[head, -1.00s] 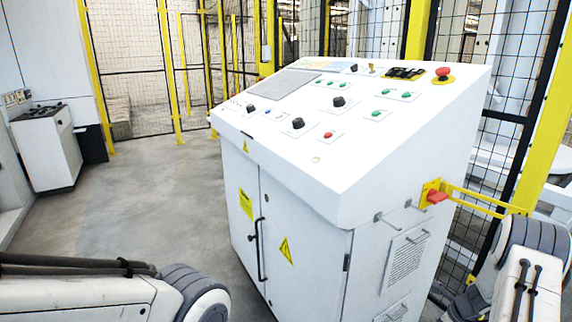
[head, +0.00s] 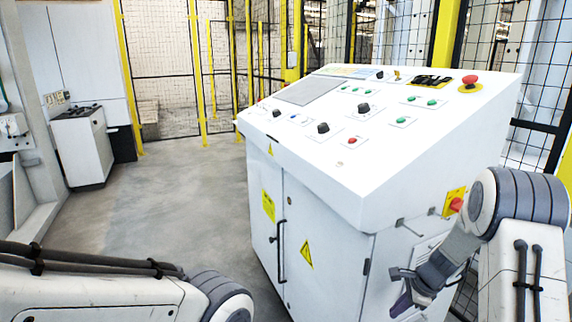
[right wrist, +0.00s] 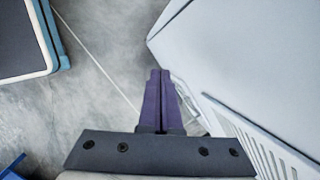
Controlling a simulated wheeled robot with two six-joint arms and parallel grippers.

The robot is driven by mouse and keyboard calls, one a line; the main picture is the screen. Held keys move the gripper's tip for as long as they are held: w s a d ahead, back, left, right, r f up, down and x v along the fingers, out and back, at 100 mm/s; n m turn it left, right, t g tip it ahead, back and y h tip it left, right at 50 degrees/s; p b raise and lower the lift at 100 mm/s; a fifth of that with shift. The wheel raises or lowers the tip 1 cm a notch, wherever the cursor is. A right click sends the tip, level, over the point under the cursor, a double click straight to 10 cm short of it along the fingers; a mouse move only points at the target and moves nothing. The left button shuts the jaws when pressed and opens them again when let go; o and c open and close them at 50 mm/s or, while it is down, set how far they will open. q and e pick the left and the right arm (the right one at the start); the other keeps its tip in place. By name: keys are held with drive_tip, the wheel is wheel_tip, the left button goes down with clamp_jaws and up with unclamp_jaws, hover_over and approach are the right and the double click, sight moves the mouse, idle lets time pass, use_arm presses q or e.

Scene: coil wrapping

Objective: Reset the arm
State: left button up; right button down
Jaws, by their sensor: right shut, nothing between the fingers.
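My right gripper (head: 402,303) hangs low in front of the right side of the white control cabinet (head: 330,235) in the head view. Its purple fingers (right wrist: 159,100) are pressed together and empty in the right wrist view, with the grey floor behind them and a pale cabinet wall (right wrist: 215,60) to their right. My right arm enters from the lower right. My left arm shows at the lower left, but its gripper is out of the picture.
The cabinet's sloped top carries knobs, buttons and a red emergency stop (head: 470,80). A red and yellow switch (head: 455,203) sits on its side near my right arm. A small white cabinet (head: 83,147) stands at the back left. The floor (head: 185,205) between is clear.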

drive_tip(key=s+a+r+n+g, duration=0.1)
drive_tip(key=s+a+r+n, duration=0.3)
drive_tip(key=a, duration=0.3)
drive_tip(key=s+a+r+n, duration=0.3)
drive_tip(key=a+r+n, duration=0.15)
drive_tip(key=a, duration=0.25)
drive_tip(key=s+a+r+n+g, duration=0.1)
drive_tip(key=s+a+r+n, duration=0.3)
drive_tip(key=a, duration=0.3)
drive_tip(key=s+a+r+n+h, duration=0.1)
drive_tip(key=s+a+r+n, duration=0.1)
drive_tip(key=s+n, duration=0.6)
drive_tip(key=s+a+r+n+h, duration=0.1)
drive_tip(key=s+a+r+n, duration=0.1)
drive_tip(key=s+n, duration=0.65)
wheel_tip(320, 180, up, 20)
drive_tip(key=s+m+p, duration=0.1)
drive_tip(key=s+p, duration=0.1)
drive_tip(key=p, duration=1.8)
drive_tip(key=shift+s+g, duration=0.3)
drive_tip(key=shift+a+r, duration=0.1)
